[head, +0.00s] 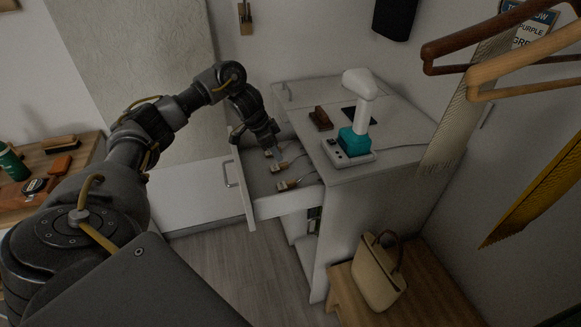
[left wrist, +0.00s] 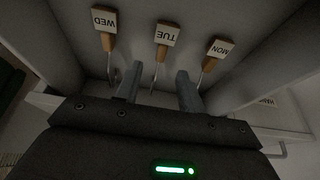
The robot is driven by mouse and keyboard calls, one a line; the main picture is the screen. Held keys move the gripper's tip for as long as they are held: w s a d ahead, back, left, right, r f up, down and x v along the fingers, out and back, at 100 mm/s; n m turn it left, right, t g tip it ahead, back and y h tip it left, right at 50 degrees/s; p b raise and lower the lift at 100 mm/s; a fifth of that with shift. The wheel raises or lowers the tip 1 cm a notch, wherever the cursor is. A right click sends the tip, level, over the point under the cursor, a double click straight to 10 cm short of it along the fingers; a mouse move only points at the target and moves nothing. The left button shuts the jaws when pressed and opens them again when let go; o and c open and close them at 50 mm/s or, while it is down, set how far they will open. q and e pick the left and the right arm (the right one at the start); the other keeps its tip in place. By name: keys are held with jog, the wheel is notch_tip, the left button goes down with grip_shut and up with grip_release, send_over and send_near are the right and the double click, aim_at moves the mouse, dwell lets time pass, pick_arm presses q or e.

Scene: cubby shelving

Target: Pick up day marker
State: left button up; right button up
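Several day markers with white tags, wooden handles and thin metal hooks lie in an open drawer. In the left wrist view they read WED (left wrist: 104,20), TUE (left wrist: 166,36) and MON (left wrist: 220,49). In the head view, one marker (head: 286,185) lies near the drawer front, with others behind it. My left gripper (head: 276,152) reaches down into the drawer. In the left wrist view its two fingers (left wrist: 158,88) are apart, with the TUE hook showing between them; whether they touch it I cannot tell. My right gripper is out of view.
The white drawer (head: 282,205) has raised walls close around the gripper. On the cabinet top stand a teal-and-white device (head: 355,141) and a brown block (head: 320,118). A bag (head: 379,274) sits on a wooden bench. Hangers (head: 500,45) hang at upper right.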

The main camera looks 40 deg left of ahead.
aim_at(282, 164)
pick_arm(q)
jog(key=shift+f, duration=0.5)
jog(key=shift+w+f, duration=0.1)
jog(key=shift+f, duration=0.25)
jog(key=x, duration=0.4)
jog(key=shift+f, duration=0.3)
grip_shut()
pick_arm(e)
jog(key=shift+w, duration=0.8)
